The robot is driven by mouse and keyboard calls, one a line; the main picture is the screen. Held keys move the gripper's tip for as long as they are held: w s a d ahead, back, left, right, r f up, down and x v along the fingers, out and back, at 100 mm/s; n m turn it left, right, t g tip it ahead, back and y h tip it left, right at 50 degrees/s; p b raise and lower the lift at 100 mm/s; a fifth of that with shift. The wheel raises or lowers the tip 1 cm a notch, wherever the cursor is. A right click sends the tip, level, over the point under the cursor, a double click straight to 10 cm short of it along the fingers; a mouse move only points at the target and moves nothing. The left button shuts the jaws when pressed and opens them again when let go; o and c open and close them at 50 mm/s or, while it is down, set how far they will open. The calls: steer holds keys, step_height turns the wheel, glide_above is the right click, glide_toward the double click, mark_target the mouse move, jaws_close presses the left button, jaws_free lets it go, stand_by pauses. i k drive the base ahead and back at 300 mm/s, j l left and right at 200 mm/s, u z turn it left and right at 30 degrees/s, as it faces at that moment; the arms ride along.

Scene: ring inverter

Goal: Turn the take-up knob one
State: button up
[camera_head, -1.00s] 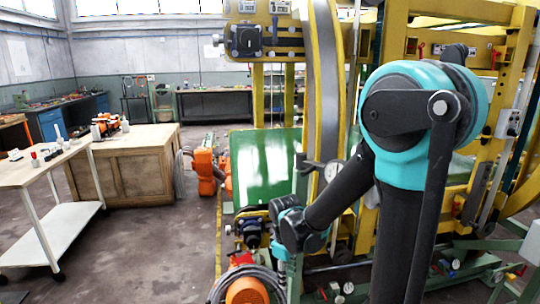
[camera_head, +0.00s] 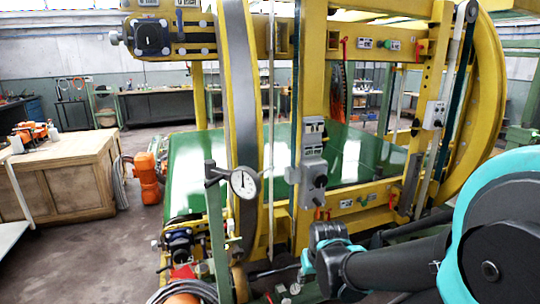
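The yellow ring inverter stands in front of me around a green bed (camera_head: 195,170). A black motor-like unit with a small knob at its left (camera_head: 150,38) is at the upper left of the frame. A similar dark unit (camera_head: 180,243) sits low at the left. I cannot tell which of these carries the take-up knob; the labels are too small to read. My arm reaches in from the lower right, and its dark and teal wrist end (camera_head: 322,252) is low in front of the machine. My gripper's fingers are not clearly distinguishable there.
A dial gauge (camera_head: 243,183) on a green post stands left of my wrist. A grey control box (camera_head: 313,165) is on the yellow upright. A wooden cabinet (camera_head: 62,185) and an orange machine (camera_head: 147,178) are at the left. Open floor lies between the cabinet and machine.

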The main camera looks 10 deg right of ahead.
mark_target(155, 245)
steer(key=k+j, duration=0.1)
steer(key=j, duration=2.65)
steer(key=z, duration=0.3)
steer(key=i, duration=0.05)
